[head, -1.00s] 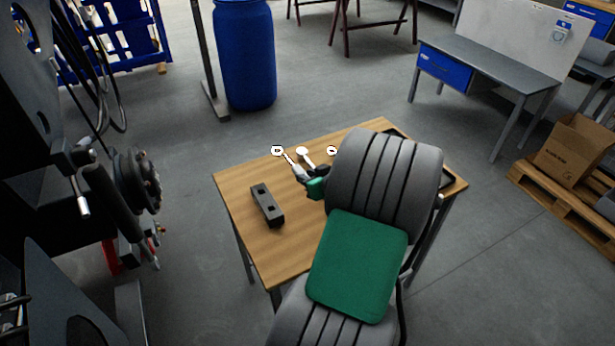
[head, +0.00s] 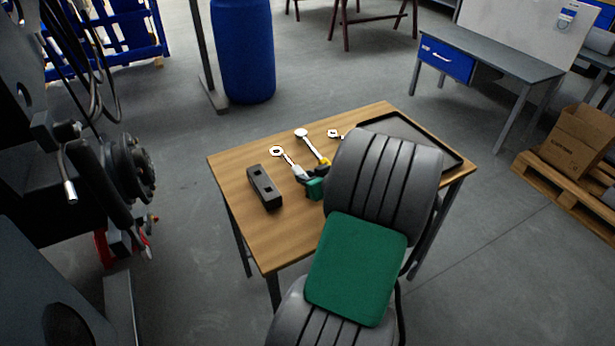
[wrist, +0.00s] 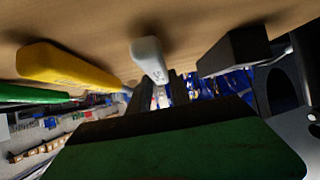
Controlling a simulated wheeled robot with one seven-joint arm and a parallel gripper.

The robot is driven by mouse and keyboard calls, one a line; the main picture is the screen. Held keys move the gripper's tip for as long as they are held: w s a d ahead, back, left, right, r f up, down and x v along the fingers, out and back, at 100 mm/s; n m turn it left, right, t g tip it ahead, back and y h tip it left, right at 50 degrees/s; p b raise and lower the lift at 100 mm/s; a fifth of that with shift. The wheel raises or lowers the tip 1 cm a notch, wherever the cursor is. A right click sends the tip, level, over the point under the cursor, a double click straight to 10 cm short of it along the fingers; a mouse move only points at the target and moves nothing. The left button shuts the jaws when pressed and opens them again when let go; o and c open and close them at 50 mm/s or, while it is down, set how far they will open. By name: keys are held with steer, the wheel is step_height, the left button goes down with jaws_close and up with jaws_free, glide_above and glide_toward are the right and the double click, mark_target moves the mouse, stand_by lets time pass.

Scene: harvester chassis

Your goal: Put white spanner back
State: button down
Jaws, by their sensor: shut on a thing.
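The white spanner has a steel ring head (head: 277,151) and a white handle that runs down to my gripper (head: 307,180). My gripper is shut on its handle end, over the wooden table (head: 250,240). In the wrist view the white handle (wrist: 149,58) lies between the dark fingers. A yellow-handled spanner (head: 324,161) lies just beyond my gripper. It also shows in the wrist view (wrist: 65,66), with a green handle (wrist: 30,94) beside it. A further spanner head (head: 333,133) shows past my arm, which hides its handle. I cannot tell how high the white spanner is held.
A dark block with square holes (head: 264,187) lies left of my gripper, close to it. A black tray (head: 440,146) is on the table's right side, partly behind my arm. Machinery stands at the left, a blue barrel (head: 247,55) behind. The table's near left part is clear.

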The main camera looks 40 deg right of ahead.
steer(key=c, duration=1.1)
jaws_free()
steer(key=v, duration=0.7)
steer(key=shift+s+r, duration=0.2)
steer(key=shift+s, duration=0.15)
